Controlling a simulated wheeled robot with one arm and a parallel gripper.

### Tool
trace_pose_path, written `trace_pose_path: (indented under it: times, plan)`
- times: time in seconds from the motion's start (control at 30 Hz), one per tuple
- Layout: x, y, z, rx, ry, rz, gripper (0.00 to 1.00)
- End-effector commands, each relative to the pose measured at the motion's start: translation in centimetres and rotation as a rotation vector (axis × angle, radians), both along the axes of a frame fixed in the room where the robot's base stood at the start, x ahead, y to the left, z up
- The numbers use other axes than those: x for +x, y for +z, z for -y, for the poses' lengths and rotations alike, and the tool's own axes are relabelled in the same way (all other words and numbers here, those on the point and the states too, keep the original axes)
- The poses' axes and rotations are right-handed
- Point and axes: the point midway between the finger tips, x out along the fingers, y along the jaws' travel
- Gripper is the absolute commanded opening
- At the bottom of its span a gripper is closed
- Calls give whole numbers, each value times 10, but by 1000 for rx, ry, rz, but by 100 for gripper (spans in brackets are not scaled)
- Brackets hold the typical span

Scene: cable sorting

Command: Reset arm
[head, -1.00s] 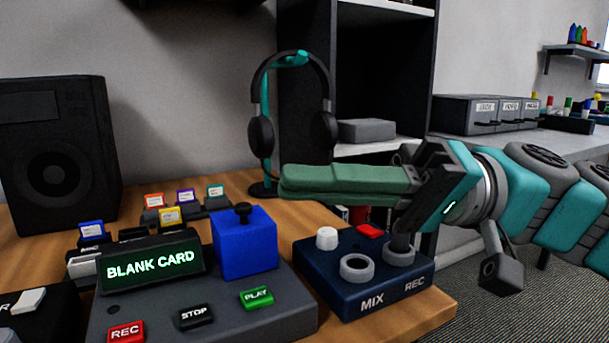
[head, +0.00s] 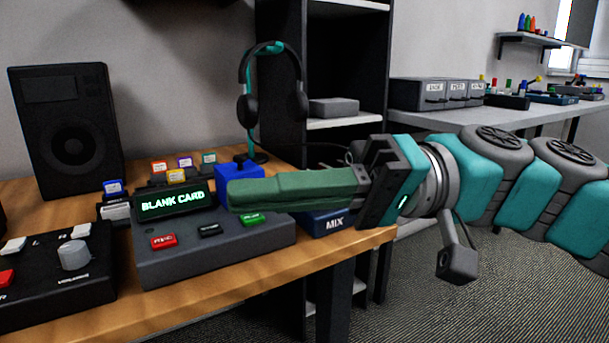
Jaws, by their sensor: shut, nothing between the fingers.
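My gripper (head: 232,194) reaches in from the right in the head view. Its long green fingers lie together, shut and empty, pointing left. They appear in front of the blue block (head: 240,171) and the dark blue MIX box (head: 333,221), hiding much of both. My teal and grey arm stretches to the right edge of the picture. I cannot tell how high the fingers are above the desk.
The wooden desk (head: 340,262) bears a grey recorder (head: 212,245) reading BLANK CARD, a mixer (head: 60,265), a speaker (head: 70,130), small coloured cards and headphones (head: 250,95) on a stand. A dark shelf unit (head: 345,60) stands behind. Carpet (head: 470,300) lies clear at the lower right.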

Motion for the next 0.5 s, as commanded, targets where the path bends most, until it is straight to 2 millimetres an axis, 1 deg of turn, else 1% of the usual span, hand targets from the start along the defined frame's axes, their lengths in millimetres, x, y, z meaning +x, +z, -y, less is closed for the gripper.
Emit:
trace_pose_path:
  times: [0.13,0.27,0.37,0.47,0.5]
  plan:
    - [-5,-18,-14,-101,-16,3,0]
    - [-9,-44,-26,-219,-37,3,0]
    - [-11,-68,-33,-327,-63,1,0]
    - [-12,-100,-38,-463,-94,-3,0]
    - [-13,-115,-37,-526,-111,-8,0]
